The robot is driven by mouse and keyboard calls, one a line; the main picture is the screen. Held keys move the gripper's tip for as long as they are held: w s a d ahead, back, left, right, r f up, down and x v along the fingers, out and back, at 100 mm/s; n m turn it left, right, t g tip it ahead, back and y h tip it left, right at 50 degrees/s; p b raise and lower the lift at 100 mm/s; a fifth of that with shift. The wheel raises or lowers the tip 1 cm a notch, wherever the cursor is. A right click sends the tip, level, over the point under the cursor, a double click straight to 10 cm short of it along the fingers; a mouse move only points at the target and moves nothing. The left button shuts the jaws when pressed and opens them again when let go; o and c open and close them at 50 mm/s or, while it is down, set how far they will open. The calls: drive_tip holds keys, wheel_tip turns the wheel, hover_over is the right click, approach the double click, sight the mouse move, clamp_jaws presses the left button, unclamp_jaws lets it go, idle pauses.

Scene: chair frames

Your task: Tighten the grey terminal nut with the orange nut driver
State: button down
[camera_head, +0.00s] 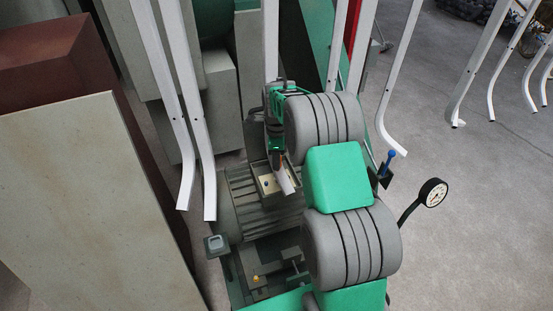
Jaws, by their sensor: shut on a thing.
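My gripper (276,152) points down over an open terminal box (262,186) on top of a grey finned motor (240,200). It is shut on the orange nut driver (282,160), of which only a small dull orange-brown patch shows below the jaws. A pale shaft-like piece slants down from there into the box; I cannot tell whether it is the driver's shank. Small brass-coloured parts show inside the box. I cannot make out the grey terminal nut; it is too small or hidden. Whether the driver touches it cannot be told.
White bent chair tubes (205,165) hang close to the left of the motor, and more hang at the right. A large beige-topped brown block (85,200) fills the left. A dial gauge (432,193) stands at the right. Grey floor (470,240) is clear at the lower right.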

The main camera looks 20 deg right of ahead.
drive_tip(key=shift+f+b, duration=0.35)
drive_tip(key=shift+f, duration=0.35)
drive_tip(key=shift+r+p, duration=0.55)
drive_tip(key=shift+r, duration=0.15)
